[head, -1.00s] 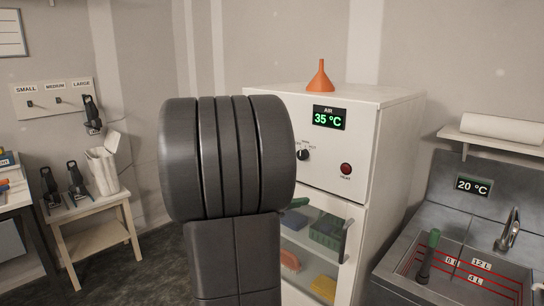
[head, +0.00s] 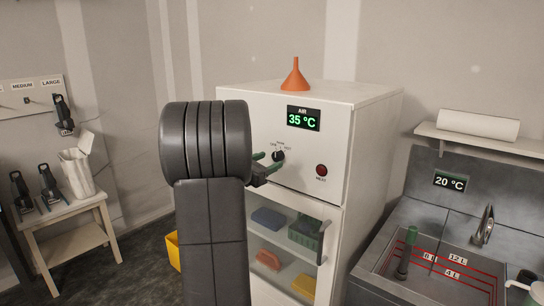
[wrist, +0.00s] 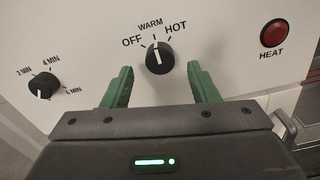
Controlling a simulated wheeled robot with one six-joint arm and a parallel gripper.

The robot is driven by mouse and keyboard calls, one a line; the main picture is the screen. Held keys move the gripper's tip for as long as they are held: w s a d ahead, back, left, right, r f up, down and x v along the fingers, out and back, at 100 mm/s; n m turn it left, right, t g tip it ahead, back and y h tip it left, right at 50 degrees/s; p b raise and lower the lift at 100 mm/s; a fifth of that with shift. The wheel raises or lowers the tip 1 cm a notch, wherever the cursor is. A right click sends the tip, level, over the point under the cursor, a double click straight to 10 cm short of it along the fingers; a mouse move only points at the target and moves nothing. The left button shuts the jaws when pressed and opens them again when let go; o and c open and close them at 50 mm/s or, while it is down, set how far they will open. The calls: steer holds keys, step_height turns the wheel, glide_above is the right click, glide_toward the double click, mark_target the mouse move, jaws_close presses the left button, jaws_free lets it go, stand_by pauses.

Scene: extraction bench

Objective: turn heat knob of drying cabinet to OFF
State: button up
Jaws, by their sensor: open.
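The drying cabinet (head: 340,142) is white, and its display reads AIR 35 °C. Its black heat knob (wrist: 159,57) has a white pointer line directed up, at WARM, between OFF on the left and HOT on the right. The knob also shows in the head view (head: 278,156). My gripper (wrist: 159,67) is open, with its green fingers apart below and to either side of the knob. Nothing is between the fingers, and they do not appear to touch the knob. In the head view the green fingers (head: 265,163) show close to the cabinet front, partly hidden by my arm.
A second black knob (wrist: 42,86) with minute marks is left of the heat knob. A red HEAT lamp (wrist: 274,33) is on the right. Below is a window with a handle (head: 324,242). A sink (head: 430,272) stands at right.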

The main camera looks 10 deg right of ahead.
mark_target(278, 156)
steer(key=shift+x, duration=1.3)
steer(key=c, duration=1)
steer(key=shift+n, duration=0.3)
steer(key=n+p, duration=0.1)
steer(key=n, duration=0.2)
steer(key=shift+n, duration=0.4)
steer(key=shift+s+n+p, duration=0.1)
steer(key=shift+n+p, duration=0.55)
steer(key=shift+n, duration=1.55)
